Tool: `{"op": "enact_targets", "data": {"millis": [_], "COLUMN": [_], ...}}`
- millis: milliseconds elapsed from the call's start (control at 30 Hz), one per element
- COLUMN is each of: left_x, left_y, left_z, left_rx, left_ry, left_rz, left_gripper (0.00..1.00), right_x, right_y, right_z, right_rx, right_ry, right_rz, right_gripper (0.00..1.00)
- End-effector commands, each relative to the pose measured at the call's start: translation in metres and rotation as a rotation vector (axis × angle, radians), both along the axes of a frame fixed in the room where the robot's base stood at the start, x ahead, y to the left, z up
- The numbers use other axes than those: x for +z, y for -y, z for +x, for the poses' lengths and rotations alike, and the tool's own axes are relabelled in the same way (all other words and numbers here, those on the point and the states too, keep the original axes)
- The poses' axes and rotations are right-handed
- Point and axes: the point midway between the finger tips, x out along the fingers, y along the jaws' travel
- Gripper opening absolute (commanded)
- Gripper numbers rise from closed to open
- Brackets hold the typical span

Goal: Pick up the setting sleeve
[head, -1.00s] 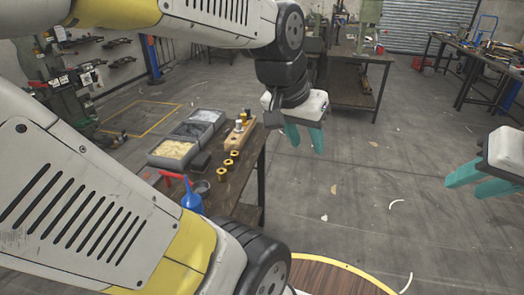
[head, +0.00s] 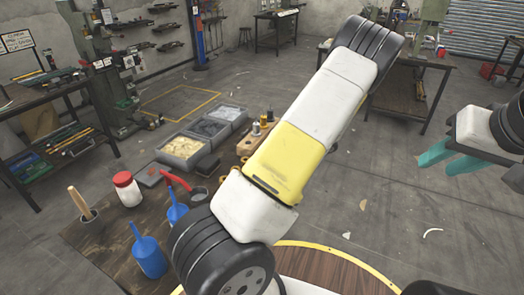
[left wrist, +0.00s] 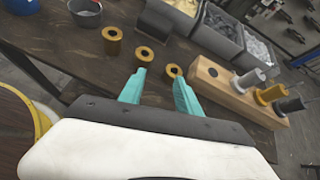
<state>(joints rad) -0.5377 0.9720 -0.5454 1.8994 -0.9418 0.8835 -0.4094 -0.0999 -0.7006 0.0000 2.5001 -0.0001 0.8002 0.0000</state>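In the left wrist view, three brass collars stand on the dark wooden bench: one at the left (left wrist: 112,34), one in the middle (left wrist: 144,54) and one by the fingers (left wrist: 173,71). A wooden block (left wrist: 222,88) to their right holds three upright tools with silver, brass and dark collars; it also shows in the head view (head: 246,143). I cannot tell which piece is the setting sleeve. My left gripper (left wrist: 159,82) is open and empty, its fingertips close to the middle and nearest collars. In the head view it is hidden. My right gripper (head: 447,160) is open and empty, over the floor.
Several grey bins (head: 180,148) stand behind the block. My left arm crosses the head view and covers part of the bench.

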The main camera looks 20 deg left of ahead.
Motion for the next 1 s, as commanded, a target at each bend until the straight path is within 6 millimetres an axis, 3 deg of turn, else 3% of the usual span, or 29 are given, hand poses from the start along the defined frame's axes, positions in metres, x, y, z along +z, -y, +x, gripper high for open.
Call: {"op": "enact_targets", "data": {"millis": [100, 300, 1000], "left_x": [-0.017, -0.027, -0.056], "left_y": [-0.006, -0.012, -0.082], "left_z": [0.014, 0.026, 0.030], "left_rx": [-0.105, -0.182, -0.186], "left_ry": [-0.081, -0.139, -0.141], "left_rz": [0.112, 0.192, 0.194], "left_gripper": [0.40, 0.40, 0.40], "right_x": [0.000, 0.000, 0.000], "right_y": [0.000, 0.000, 0.000], "right_z": [0.000, 0.000, 0.000], "right_rx": [0.000, 0.000, 0.000], "right_ry": [0.000, 0.000, 0.000], "right_rz": [0.000, 0.000, 0.000], "right_gripper": [0.36, 0.36, 0.36]}}
